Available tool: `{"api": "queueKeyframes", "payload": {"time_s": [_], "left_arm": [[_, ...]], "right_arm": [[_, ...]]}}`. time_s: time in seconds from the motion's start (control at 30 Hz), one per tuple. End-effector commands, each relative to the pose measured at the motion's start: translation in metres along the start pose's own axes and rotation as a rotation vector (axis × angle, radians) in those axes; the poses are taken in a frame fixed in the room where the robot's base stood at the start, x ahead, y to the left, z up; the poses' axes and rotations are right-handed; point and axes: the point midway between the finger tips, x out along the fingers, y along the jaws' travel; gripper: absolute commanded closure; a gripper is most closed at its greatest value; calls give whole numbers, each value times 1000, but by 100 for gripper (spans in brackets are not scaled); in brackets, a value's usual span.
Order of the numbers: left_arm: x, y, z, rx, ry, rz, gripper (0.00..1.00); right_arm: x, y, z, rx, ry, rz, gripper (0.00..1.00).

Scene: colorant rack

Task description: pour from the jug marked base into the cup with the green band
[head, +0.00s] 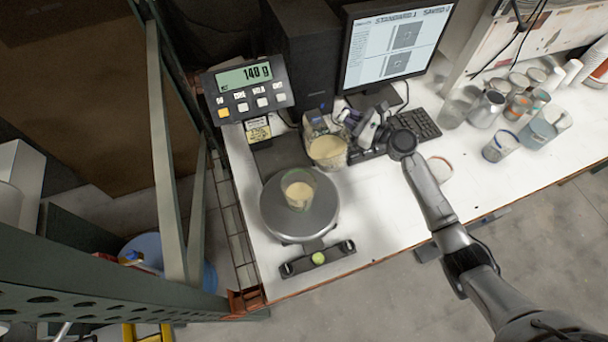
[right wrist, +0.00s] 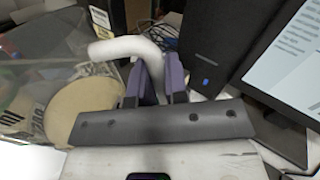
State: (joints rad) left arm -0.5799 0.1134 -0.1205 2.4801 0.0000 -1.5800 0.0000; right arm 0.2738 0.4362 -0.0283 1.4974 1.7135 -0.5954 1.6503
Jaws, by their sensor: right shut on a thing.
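A clear jug (head: 327,152) holding cream-coloured liquid is behind the scale pan. In the right wrist view the jug (right wrist: 85,112) is at the left, with dark print on its wall that I cannot read fully. My right gripper (right wrist: 155,82) is shut on its pale curved handle (right wrist: 120,48); in the head view the gripper (head: 350,122) is at the jug's right side. A clear cup (head: 299,190) with a greenish rim stands upright on the round scale pan (head: 285,225), with cream liquid inside. No stream shows between jug and cup. My left gripper is not in view.
The scale display (head: 247,88) reads about 140 g. A monitor (head: 395,45) and keyboard (head: 415,124) are behind. A blue-banded cup (head: 501,146) and several other containers stand at the right. A white lid-like ring (head: 439,168) lies nearby. The white table (head: 385,205) is clear in front.

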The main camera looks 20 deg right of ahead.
Motion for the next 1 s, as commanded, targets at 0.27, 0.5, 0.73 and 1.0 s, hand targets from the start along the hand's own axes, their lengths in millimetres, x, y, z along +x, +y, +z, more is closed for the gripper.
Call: {"api": "queueKeyframes", "payload": {"time_s": [0.27,0.5,0.73,1.0], "left_arm": [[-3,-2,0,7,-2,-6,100],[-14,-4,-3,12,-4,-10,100],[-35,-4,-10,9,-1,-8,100],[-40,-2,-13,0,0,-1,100]], "right_arm": [[1,8,21,-139,-4,-1,100],[0,16,45,-261,-3,-1,100],[1,24,76,-374,-5,-1,100],[0,31,90,-483,-2,-2,100]]}}
